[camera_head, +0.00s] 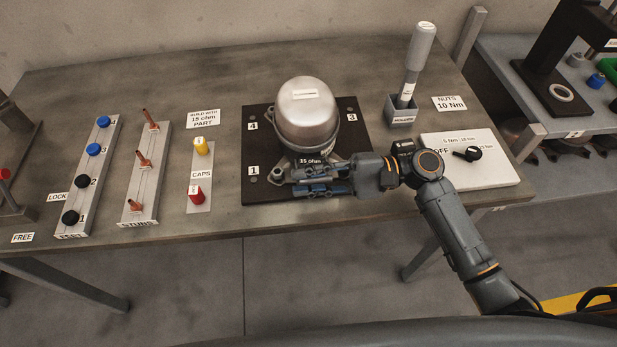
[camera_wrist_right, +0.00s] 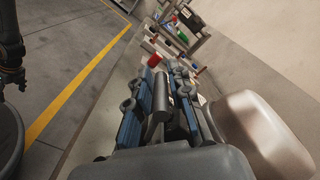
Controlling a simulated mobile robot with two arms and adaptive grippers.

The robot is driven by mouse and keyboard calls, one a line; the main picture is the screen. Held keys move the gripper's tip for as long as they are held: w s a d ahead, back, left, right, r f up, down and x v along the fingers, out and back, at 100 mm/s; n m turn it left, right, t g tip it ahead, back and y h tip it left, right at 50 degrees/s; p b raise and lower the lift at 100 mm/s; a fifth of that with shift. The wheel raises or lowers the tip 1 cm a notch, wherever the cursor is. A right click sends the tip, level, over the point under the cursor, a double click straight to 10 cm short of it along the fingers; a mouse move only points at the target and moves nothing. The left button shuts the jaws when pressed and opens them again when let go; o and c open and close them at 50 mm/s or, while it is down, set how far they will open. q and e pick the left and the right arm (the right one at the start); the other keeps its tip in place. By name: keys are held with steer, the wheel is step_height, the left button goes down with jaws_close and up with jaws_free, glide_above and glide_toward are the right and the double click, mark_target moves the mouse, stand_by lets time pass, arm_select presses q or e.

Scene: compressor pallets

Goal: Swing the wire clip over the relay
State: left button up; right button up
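The silver compressor (camera_head: 305,110) stands on a dark pallet plate (camera_head: 258,150); its rounded side also shows in the right wrist view (camera_wrist_right: 262,130). A dark part labelled 15 ohm (camera_head: 311,160), seemingly the relay, is at its front, partly hidden by my right gripper. I cannot make out the wire clip. My right gripper (camera_head: 296,181) lies level at the compressor's front, fingers pointing left. In the right wrist view a dark cylinder (camera_wrist_right: 161,100) shows between its blue-padded fingers; whether they grip it, I cannot tell. My left gripper is not in view.
The bench front edge runs below my gripper.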

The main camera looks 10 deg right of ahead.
jaws_close()
steer(key=shift+r, duration=0.1)
